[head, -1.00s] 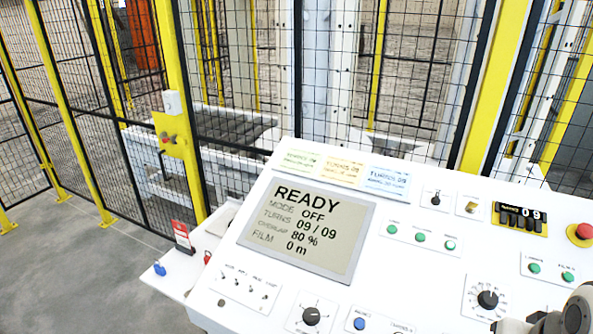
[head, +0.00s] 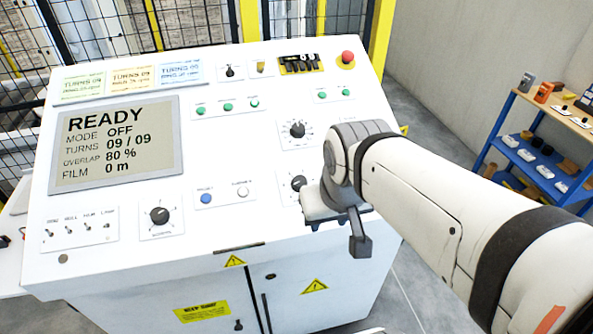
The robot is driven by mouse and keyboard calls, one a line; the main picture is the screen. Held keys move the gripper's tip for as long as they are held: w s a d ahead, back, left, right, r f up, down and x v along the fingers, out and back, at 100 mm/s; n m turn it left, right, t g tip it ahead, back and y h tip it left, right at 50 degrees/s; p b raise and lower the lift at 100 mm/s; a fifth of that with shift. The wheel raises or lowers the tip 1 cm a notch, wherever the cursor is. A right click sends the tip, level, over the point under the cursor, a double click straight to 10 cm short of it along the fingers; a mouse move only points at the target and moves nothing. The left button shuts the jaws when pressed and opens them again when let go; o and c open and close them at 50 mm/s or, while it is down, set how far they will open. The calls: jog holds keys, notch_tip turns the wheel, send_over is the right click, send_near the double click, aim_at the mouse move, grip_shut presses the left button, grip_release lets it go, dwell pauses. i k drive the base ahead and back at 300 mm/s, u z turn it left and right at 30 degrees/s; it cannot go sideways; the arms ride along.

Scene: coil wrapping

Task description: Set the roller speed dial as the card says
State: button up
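Three cards lie along the console's top left: green (head: 83,85), yellow (head: 133,78) and blue (head: 180,73). Each shows "TURNS", but the small print is too blurred to read. Three black dials show on the console: one at lower left (head: 160,215), one at upper right (head: 297,130) and one below that (head: 298,183). Their labels are too small to tell which is roller speed. The arm hides part of that dial's plate, and the gripper's opening cannot be made out.
The display (head: 118,143) reads READY, mode OFF, turns 09/09, overlap 80 %. A red stop button (head: 347,57), thumbwheel counter (head: 300,64) and small switches (head: 80,229) are on the panel. A blue shelf (head: 540,150) stands at right. Mesh fence is behind.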

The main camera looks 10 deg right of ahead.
aim_at(299, 180)
jog(key=u, duration=0.15)
jog(key=k, duration=0.2)
jog(key=z, duration=1.6)
jog(key=k, duration=0.8)
jog(key=u, duration=1.35)
jog(key=i, duration=1)
